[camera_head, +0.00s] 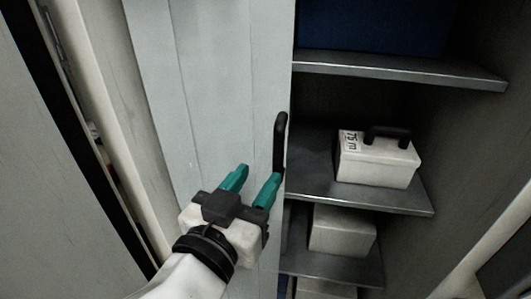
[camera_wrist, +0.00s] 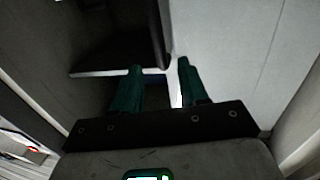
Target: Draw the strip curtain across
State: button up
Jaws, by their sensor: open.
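The strip curtain (camera_head: 215,90) is a pale grey panel of vertical strips, covering the left part of a shelved cabinet. It also fills the right of the wrist view (camera_wrist: 230,50). A black upright handle (camera_head: 280,140) is on its right edge; a dark upright bar in the wrist view (camera_wrist: 160,30) looks like the same handle. My gripper (camera_head: 258,173) has teal fingers, open and empty, just below and left of the handle in the head view. In the wrist view the fingertips (camera_wrist: 160,66) lie either side of the bar's lower end. Whether they touch it I cannot tell.
Right of the curtain the cabinet is open. A white case (camera_head: 375,165) with a black handle sits on the middle shelf (camera_head: 400,202). A pale box (camera_head: 340,232) is on the shelf below. A dark blue object (camera_head: 370,25) is on the top shelf (camera_head: 400,68).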

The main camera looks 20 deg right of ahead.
aim_at(276, 151)
jog(key=p+x, duration=0.2)
jog(key=x, duration=0.8)
grip_shut()
dwell(0.4)
